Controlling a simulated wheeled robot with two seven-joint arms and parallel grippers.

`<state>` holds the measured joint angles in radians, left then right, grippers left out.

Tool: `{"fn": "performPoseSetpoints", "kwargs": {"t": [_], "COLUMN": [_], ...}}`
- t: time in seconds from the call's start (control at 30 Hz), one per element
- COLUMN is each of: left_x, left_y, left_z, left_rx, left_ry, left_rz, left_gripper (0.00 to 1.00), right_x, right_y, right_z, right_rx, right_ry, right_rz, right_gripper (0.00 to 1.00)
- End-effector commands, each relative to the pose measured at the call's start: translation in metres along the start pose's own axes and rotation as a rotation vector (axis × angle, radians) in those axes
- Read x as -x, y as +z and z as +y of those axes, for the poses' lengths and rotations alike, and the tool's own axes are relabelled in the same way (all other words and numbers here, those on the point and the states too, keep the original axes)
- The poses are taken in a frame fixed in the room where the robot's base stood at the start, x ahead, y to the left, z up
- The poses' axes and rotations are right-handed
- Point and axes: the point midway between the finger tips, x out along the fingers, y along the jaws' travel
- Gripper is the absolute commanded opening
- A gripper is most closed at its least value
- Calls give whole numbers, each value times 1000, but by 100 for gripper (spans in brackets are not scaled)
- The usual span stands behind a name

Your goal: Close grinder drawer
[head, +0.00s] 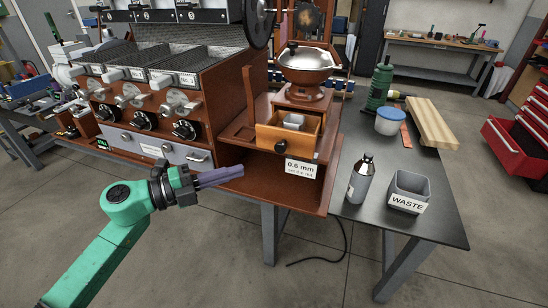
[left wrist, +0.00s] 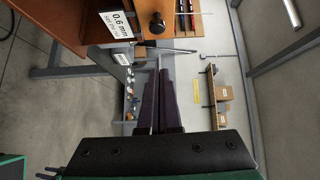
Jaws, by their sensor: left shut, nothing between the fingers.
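The grinder drawer (head: 272,140) is a light wooden box pulled out from the front of the brown grinder (head: 303,98). A grey metal piece (head: 293,121) shows inside it. A dark round knob (head: 309,154) is on the drawer front; the knob also shows at the top of the left wrist view (left wrist: 157,22). My left gripper (head: 241,171) is shut and empty, to the left of and below the drawer, apart from it. Its fingers (left wrist: 160,70) point up the left wrist view toward the knob. My right gripper is not in view.
A 0.6 mm sign (head: 300,168) hangs below the drawer. The roaster (head: 160,100) with several knobs stands to the left. A bottle (head: 360,180) and a grey waste bin (head: 409,190) stand on the dark table (head: 440,215) to the right. Open floor lies in front.

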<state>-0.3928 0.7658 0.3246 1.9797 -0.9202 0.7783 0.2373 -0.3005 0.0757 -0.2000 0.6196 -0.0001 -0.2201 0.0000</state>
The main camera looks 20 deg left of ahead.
Motion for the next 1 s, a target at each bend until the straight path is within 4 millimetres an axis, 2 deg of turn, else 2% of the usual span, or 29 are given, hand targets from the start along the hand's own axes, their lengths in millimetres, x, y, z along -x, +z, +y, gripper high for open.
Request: {"fn": "performPoseSetpoints", "kwargs": {"t": [0.33,0.43,0.6,1.0], "left_x": [-77,-90,-103,-106], "left_y": [1,15,28,31], "left_z": [-5,-4,-1,-1], "left_rx": [1,2,2,3], "left_ry": [-6,-7,-3,-3], "left_rz": [-2,-5,-3,-3], "left_gripper": [0,0,0,0], "right_x": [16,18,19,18], "right_y": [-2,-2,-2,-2], "right_z": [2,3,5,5], "right_rx": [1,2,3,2], "right_ry": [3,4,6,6], "right_rz": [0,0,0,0], "right_gripper": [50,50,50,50]}}
